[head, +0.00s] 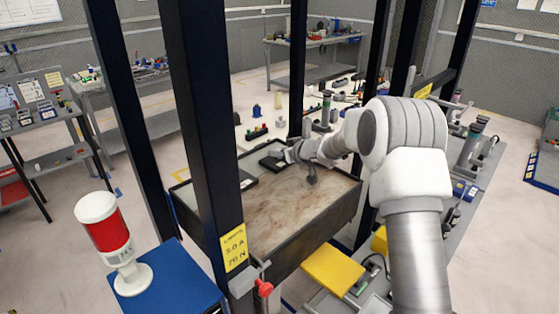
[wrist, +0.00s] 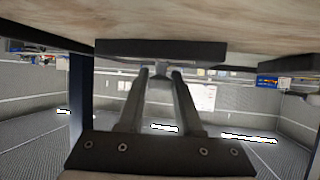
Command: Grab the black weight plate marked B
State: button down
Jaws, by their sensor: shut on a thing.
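In the wrist view, my gripper (wrist: 161,76) has its two fingers close together at a dark flat slab (wrist: 160,49), which I take for a black weight plate. No letter can be read on it, so I cannot tell whether it is plate B. In the head view, my gripper (head: 288,154) is at the far edge of the walled wooden-topped table (head: 290,207), beside a black plate (head: 270,161). My wrist hides part of the contact, and a gap under the slab cannot be judged.
Dark upright posts (head: 205,130) frame the table. A yellow label (head: 234,247) is on the front post, with a red knob (head: 265,289) beside it. A red-and-white lamp (head: 108,235) stands on a blue box at left. The table's middle is bare.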

jog(key=shift+w+r, duration=0.1)
jog(key=shift+r, duration=0.1)
jog(key=shift+r, duration=0.1)
